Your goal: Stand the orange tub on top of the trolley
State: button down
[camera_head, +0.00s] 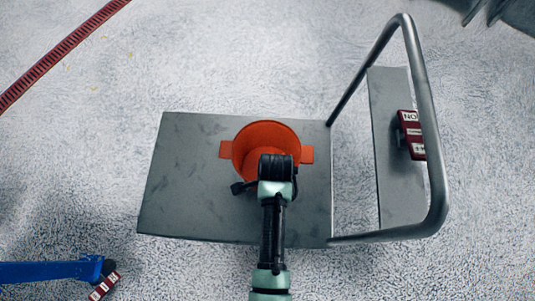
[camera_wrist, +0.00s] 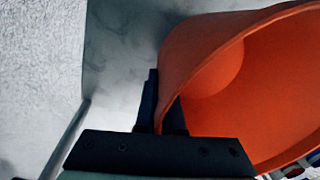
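The orange tub (camera_head: 267,135) is over the middle of the trolley's grey deck (camera_head: 190,180), open side up, with a flat tab on each side. I cannot tell whether its base touches the deck. My gripper (camera_head: 277,160) is at the tub's near side and hides part of it. In the wrist view, the two dark fingers of my gripper (camera_wrist: 162,105) are close together, with the wall of the tub (camera_wrist: 205,75) between them. The deck (camera_wrist: 125,45) shows behind the tub. The tub's underside is hidden.
The trolley's tubular handle (camera_head: 433,150) rises at the right, beside a grey panel (camera_head: 392,180) bearing a red label block (camera_head: 411,135). A blue bar (camera_head: 45,271) lies at the lower left. A red grating strip (camera_head: 62,48) crosses the upper-left floor. The floor left of the trolley is mostly clear.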

jog(key=shift+w+f+b, duration=0.1)
jog(key=shift+f+b, duration=0.85)
jog(key=shift+f, duration=2.25)
jog(key=shift+f, duration=0.2)
jog(key=c, duration=1)
grip_release()
jog(key=shift+c, duration=0.2)
